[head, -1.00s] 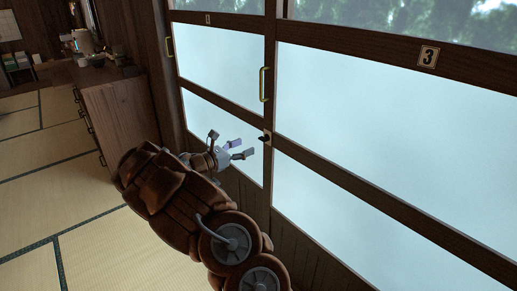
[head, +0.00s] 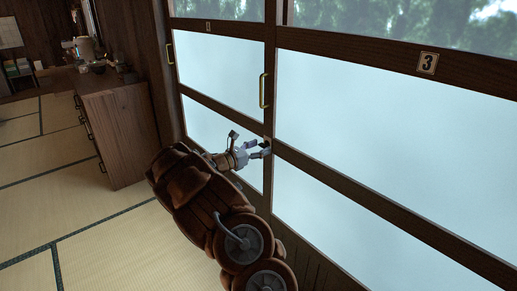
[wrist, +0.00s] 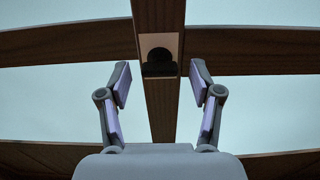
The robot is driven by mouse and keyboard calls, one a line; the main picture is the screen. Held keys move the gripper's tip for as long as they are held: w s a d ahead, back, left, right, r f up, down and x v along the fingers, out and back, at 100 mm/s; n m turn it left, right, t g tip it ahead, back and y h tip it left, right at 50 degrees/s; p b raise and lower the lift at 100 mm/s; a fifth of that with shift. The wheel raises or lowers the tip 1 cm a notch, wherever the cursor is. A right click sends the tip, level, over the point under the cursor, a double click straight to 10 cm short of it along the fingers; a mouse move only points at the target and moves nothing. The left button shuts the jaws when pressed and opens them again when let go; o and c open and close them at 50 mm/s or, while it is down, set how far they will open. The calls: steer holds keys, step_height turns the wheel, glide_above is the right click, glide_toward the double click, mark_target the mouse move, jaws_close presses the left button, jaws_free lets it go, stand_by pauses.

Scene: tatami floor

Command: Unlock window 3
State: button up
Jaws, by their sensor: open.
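Window 3 is the large frosted window (head: 390,140) with a number 3 plate (head: 428,63) on its upper rail. A small dark latch (wrist: 159,62) on a pale plate sits on the upright post where the window frames meet. In the head view the latch (head: 266,141) is partly hidden by my fingertips. My gripper (head: 262,149) is at the post, close to the latch. In the wrist view my gripper (wrist: 160,82) is open, with one finger on each side of the post and the latch between and beyond them. I cannot tell whether the fingers touch the latch.
A brass handle (head: 264,90) is on the frame above the latch. Another window (head: 215,68) with its own handle (head: 170,47) is to the left. A wooden cabinet (head: 120,120) stands further left. The tatami floor (head: 110,245) is clear in the foreground.

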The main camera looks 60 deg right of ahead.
steer(key=c, duration=1.1)
steer(key=shift+c, duration=0.2)
steer(key=shift+m+b, duration=0.3)
steer(key=shift+b, duration=0.1)
steer(key=m+b, duration=1.7)
steer(key=b, duration=0.2)
steer(key=shift+f+b, duration=0.1)
steer(key=shift+b, duration=0.3)
steer(key=shift+m, duration=0.4)
